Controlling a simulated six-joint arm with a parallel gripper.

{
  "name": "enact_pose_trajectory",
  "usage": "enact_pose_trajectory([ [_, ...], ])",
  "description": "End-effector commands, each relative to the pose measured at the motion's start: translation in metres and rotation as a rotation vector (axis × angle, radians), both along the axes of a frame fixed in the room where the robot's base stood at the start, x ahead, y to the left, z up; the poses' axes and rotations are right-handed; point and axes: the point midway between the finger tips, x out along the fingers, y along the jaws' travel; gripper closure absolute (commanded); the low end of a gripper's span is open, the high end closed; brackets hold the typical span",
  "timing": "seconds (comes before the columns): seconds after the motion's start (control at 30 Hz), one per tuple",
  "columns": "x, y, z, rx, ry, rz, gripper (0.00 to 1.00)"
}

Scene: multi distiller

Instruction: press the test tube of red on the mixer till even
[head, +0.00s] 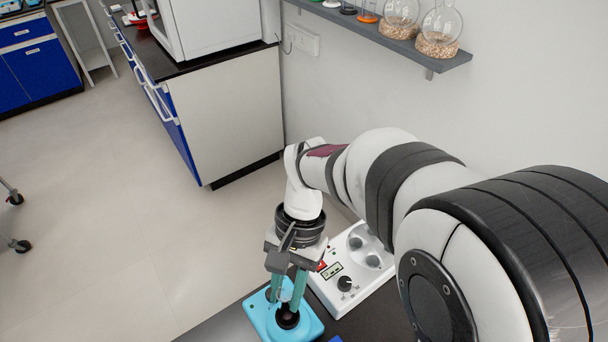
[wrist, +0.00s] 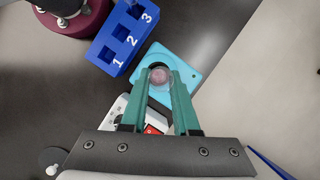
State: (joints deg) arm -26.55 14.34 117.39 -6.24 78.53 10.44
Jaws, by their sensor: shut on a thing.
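My gripper (head: 286,297) points down and is shut on the test tube (wrist: 160,76). In the wrist view I look down on the tube's round, clear mouth, with dull red inside, between the teal fingertips. The mixer (wrist: 184,62) is a light blue block with a black cup on top; it also shows in the head view (head: 307,327), at the bottom. The tube stands over the black cup. The fingers hide most of the tube, and I cannot tell whether its lower end touches the cup.
A blue rack (wrist: 117,50) with holes numbered 1, 2 and 3 stands close to the mixer. A maroon round base (wrist: 82,22) is beyond it. A white device with knobs (head: 340,285) stands beside the mixer. A wall shelf (head: 385,42) holds flasks.

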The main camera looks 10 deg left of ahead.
Motion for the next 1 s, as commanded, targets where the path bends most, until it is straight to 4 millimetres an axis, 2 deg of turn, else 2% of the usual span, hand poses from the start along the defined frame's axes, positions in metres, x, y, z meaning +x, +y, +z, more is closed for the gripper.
enact_pose_trajectory([
  [1.0,0.0,0.0,-0.015,0.0,0.001,-0.001,1.0],
])
